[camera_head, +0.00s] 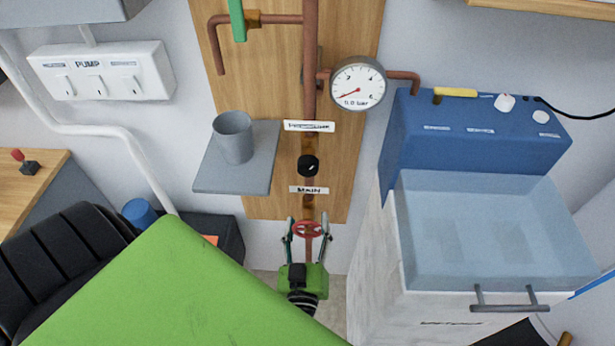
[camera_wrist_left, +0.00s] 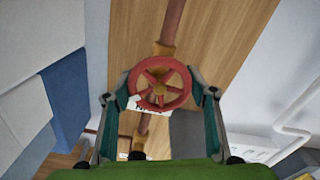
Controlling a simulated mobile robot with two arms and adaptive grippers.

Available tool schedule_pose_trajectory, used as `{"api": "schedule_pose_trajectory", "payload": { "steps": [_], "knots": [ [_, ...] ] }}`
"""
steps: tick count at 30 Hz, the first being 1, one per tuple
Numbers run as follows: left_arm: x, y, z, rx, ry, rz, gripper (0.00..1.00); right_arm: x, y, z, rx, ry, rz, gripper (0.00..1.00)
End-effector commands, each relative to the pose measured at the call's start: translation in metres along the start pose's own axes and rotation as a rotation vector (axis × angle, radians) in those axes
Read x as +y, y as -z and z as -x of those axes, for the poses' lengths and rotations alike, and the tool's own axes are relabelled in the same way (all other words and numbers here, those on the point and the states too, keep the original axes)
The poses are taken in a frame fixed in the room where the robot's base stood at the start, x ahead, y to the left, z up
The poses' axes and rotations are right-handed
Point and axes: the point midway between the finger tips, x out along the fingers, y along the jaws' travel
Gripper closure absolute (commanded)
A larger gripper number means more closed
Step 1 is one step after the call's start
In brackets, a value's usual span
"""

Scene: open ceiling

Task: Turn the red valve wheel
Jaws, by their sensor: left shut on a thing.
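The red valve wheel (camera_head: 308,229) sits low on the copper pipe, below the "MAIN" label, in the head view. In the left wrist view the wheel (camera_wrist_left: 160,84) faces me, spoked and round, near the middle. My left gripper (camera_head: 307,232) has one finger on each side of the wheel and is shut on its rim. Its fingers also flank the wheel in the left wrist view (camera_wrist_left: 161,92). My right gripper is in neither view.
A grey shelf (camera_head: 263,170) with a grey cup (camera_head: 233,137) juts out at left. A clear-lidded tank (camera_head: 495,225) with a blue panel (camera_head: 480,133) stands at right. A black knob (camera_head: 308,165) sits above the wheel.

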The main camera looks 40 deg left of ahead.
Motion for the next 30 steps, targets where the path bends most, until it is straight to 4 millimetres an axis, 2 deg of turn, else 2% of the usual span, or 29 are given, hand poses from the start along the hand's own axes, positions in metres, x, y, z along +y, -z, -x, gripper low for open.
{"api": "schedule_pose_trajectory", "payload": {
  "steps": [8,21,30],
  "knots": [
    [-0.0020,-0.0009,0.0011,-0.002,0.006,0.130,0.70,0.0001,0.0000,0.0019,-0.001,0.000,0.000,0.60],
    [-0.0030,-0.0018,0.0009,-0.001,0.006,0.449,0.70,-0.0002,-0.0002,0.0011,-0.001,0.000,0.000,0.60],
    [-0.0031,-0.0016,0.0004,0.000,0.005,0.574,0.70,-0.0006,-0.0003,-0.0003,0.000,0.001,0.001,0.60]
  ]
}}
